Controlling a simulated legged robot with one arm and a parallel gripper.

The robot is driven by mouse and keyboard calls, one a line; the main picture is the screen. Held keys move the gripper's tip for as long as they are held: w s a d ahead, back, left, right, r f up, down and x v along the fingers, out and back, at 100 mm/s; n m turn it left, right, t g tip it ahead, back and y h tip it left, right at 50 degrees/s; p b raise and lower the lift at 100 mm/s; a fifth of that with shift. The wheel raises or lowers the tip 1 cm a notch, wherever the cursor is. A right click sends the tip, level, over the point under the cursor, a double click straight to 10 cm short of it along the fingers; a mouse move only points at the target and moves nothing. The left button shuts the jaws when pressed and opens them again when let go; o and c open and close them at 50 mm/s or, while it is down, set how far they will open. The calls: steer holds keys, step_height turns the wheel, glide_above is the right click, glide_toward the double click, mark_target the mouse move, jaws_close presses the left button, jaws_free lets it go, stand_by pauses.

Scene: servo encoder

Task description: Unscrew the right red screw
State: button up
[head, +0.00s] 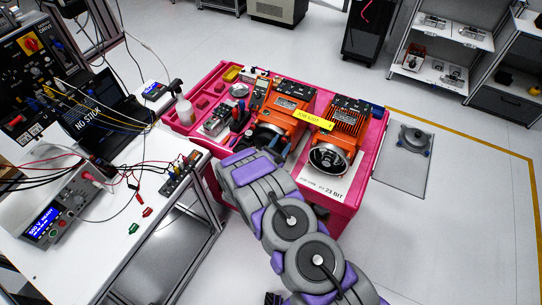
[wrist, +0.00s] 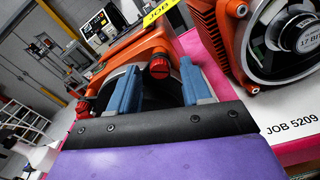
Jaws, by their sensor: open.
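Two red screws sit on the front of the left orange servo motor (head: 288,97), which also shows in the wrist view (wrist: 131,44). The right red screw (wrist: 160,67) appears between my gripper's two blue fingertips (wrist: 158,75), with one finger on each side. My gripper is open. I cannot tell whether either finger touches the screw. The left red screw (wrist: 83,107) is outside the fingers, lower left. In the head view my gripper (head: 276,146) is at the motor's front, and the arm hides the screws.
A second orange motor (head: 346,124) stands close on the right, with its open round end facing forward. Both are on a pink cart (head: 370,160). A white workbench (head: 75,245) with meters and cables is at left. Open floor lies to the right.

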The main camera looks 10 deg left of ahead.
steer(key=b+v, duration=0.1)
steer(key=v, duration=1.6)
steer(key=shift+w+a, duration=0.15)
